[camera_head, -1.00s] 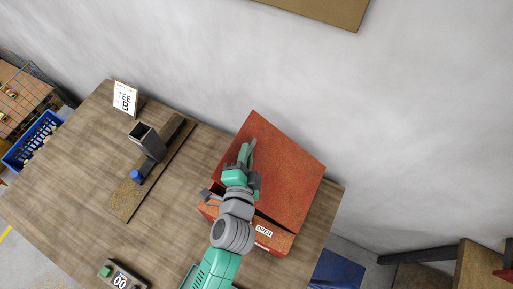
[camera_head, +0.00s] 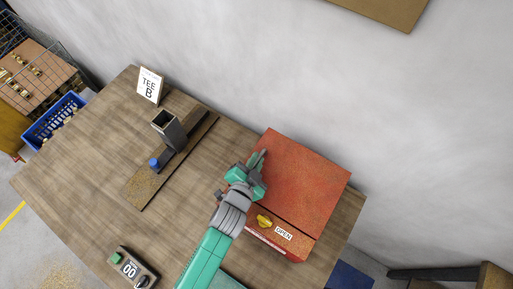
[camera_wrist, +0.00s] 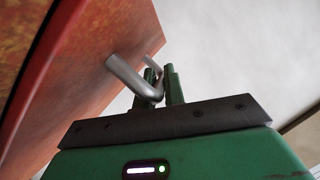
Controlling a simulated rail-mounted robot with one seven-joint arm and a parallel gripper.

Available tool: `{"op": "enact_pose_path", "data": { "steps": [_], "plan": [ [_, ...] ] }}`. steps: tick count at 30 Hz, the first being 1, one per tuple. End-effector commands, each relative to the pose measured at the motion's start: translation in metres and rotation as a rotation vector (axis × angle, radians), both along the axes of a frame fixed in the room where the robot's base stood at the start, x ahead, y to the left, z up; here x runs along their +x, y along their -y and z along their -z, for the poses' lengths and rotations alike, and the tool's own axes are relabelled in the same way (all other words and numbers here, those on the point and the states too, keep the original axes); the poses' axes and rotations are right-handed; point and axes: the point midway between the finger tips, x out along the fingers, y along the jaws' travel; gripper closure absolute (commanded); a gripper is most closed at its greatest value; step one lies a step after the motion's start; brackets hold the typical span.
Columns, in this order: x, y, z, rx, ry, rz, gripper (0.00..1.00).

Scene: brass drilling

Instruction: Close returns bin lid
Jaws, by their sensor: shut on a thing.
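The returns bin is a red box (camera_head: 296,248) at the right end of the workbench. Its red lid (camera_head: 303,178) lies over the box, with a thin dark seam along the front; I cannot tell whether it is fully down. The front carries an "OPEN" label (camera_head: 283,233) and a yellow knob (camera_head: 264,221). My gripper (camera_head: 258,163) is at the lid's left side. In the wrist view, my gripper (camera_wrist: 162,84) is shut on a bent grey bar handle (camera_wrist: 130,76) fixed to a red panel (camera_wrist: 92,58). The arm hides part of the box's left side.
The wooden workbench (camera_head: 85,165) also holds a drilling fixture (camera_head: 170,132) on a board, a "TEE B" sign (camera_head: 150,85) and a counter box (camera_head: 132,268). A blue crate (camera_head: 55,120) stands beyond the left edge. A pale wall (camera_head: 400,120) rises behind the bin.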

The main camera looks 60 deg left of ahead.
Motion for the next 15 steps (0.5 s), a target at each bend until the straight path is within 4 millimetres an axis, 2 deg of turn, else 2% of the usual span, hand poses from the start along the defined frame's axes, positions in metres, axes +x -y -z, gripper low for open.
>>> {"op": "enact_pose_path", "data": {
  "steps": [11, 12, 15],
  "plan": [
    [-0.002, 0.0002, 0.007, -0.011, -0.008, -0.004, 1.0],
    [-0.0021, 0.0002, 0.0074, -0.011, -0.008, -0.004, 0.85],
    [-0.0019, 0.0002, 0.0069, -0.01, -0.008, -0.003, 0.68]
  ]
}}
